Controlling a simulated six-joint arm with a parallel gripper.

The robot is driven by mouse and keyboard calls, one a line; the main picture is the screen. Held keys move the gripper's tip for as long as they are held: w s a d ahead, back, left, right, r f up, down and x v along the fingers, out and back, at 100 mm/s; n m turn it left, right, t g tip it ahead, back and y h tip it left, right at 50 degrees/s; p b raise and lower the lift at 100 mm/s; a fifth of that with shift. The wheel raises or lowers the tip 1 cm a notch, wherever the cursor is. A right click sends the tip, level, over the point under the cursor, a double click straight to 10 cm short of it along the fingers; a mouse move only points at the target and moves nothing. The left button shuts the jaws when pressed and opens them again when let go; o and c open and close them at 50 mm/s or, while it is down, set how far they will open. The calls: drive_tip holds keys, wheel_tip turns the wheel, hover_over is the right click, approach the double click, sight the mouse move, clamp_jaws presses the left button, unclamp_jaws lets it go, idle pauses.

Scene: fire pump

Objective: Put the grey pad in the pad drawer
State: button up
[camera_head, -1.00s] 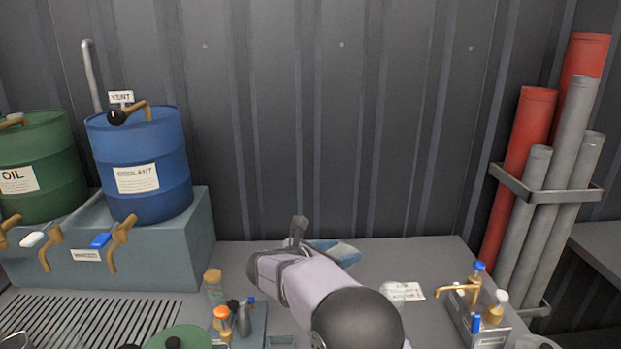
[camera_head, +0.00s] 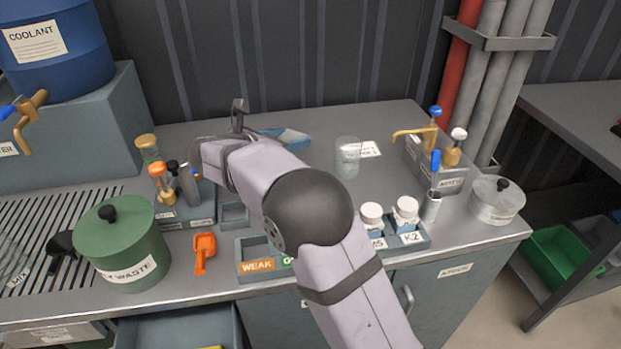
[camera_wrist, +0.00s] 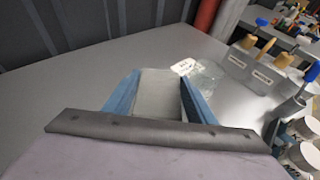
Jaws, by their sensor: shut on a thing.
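My gripper (camera_wrist: 155,100) shows its two blue fingers in the wrist view, shut on the grey pad (camera_wrist: 157,88), a flat light-grey piece between them. In the head view the blue fingertips of my gripper (camera_head: 290,138) show beyond my arm, above the back of the counter; the pad itself is hard to make out there. An open blue-grey drawer (camera_head: 180,328) juts out below the counter's front edge at lower left, cut off by the frame. Something yellow lies inside it. I cannot read a label marking it as the pad drawer.
A clear glass beaker (camera_head: 347,157) stands right of my gripper. A green waste pot (camera_head: 122,240), an orange scoop (camera_head: 204,250) and a tray with "WEAK" label (camera_head: 257,266) line the counter front. White jars (camera_head: 405,211) and a tap block (camera_head: 440,165) stand at right.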

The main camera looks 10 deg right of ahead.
drive_tip(key=shift+s+d+r, duration=0.1)
drive_tip(key=shift+s+r, duration=0.05)
drive_tip(key=shift+r, duration=0.1)
drive_tip(key=shift+f+p, duration=0.6)
drive_tip(key=shift+f, duration=4.45)
drive_tip(key=shift+f, duration=0.2)
drive_tip(key=o, duration=1.1)
drive_tip(key=shift+r, duration=0.1)
drive_tip(key=shift+r, duration=0.1)
drive_tip(key=shift+r, duration=0.15)
drive_tip(key=b+v, duration=0.2)
drive_tip(key=v, duration=0.8)
drive_tip(key=shift+s, duration=0.2)
drive_tip(key=shift+o, duration=0.5)
drive_tip(key=shift+v, duration=0.85)
